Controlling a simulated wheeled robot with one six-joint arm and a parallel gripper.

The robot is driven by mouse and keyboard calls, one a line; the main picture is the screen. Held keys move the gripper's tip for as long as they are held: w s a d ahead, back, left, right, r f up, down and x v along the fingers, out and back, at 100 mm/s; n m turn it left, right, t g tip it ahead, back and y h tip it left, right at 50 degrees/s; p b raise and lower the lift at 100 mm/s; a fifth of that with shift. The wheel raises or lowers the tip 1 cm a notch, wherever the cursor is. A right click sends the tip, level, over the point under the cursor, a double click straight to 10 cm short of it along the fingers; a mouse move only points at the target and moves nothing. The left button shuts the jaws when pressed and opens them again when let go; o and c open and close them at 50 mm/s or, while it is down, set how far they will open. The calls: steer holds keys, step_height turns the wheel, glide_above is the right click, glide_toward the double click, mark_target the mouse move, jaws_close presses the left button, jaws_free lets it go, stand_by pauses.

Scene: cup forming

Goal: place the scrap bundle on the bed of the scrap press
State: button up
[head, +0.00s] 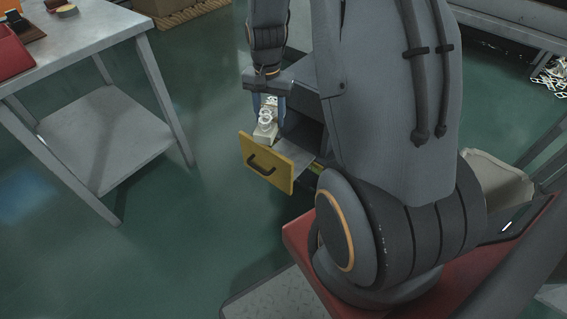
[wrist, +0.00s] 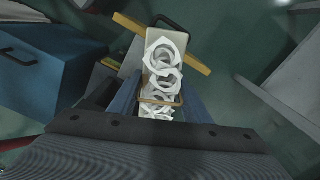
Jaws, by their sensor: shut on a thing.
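The scrap bundle (head: 266,117) is a stack of white ring-like scraps with a tan band around it in the wrist view (wrist: 162,72). My gripper (head: 267,108) points down and is shut on the bundle, with a blue finger on each side. A pale block shows at the bundle's far end. What looks like the scrap press has a yellow front (head: 267,164) with a black handle and a grey bed (head: 297,157) behind it. The bundle hangs over or just behind the yellow front. I cannot tell whether it touches the bed.
A grey metal table (head: 107,38) with a lower shelf stands at the left, with a red bin (head: 12,53) on top. A blue cabinet (wrist: 42,72) is at the left of the wrist view. White scraps (head: 553,75) lie at the far right. Green floor is clear between table and press.

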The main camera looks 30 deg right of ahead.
steer(key=d+f+m, duration=0.3)
steer(key=d+m, duration=0.1)
steer(key=d, duration=0.2)
steer(key=f+b, duration=0.1)
steer(key=f, duration=0.7)
steer(key=w+f+b, duration=0.1)
steer(key=f, duration=0.3)
steer(key=shift+a+f+b, duration=0.1)
steer(key=shift+f+b, duration=0.2)
steer(key=shift+f, duration=0.05)
steer(key=shift+f+b, duration=0.5)
steer(key=shift+f, duration=1.9)
steer(key=shift+f, duration=0.1)
steer(key=o, duration=1.1)
